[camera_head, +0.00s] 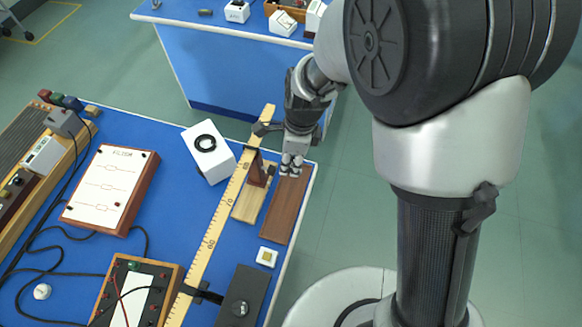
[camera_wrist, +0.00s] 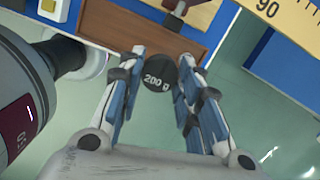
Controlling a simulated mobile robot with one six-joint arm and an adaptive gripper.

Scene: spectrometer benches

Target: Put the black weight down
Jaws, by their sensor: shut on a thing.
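The black weight (camera_wrist: 159,73), marked "200 g", sits between the fingertips of my gripper (camera_wrist: 164,85) in the wrist view. My gripper is shut on it. In the head view my gripper (camera_head: 291,166) points down over the far end of a dark brown wooden board (camera_head: 285,212) at the bench's right edge. The weight cannot be made out in that view. The board also shows in the wrist view (camera_wrist: 120,36), behind the weight. I cannot tell whether the weight touches the board.
A small white-and-yellow block (camera_head: 267,257) lies near the board's near end. The blue bench (camera_head: 165,215) ends just right of the board.

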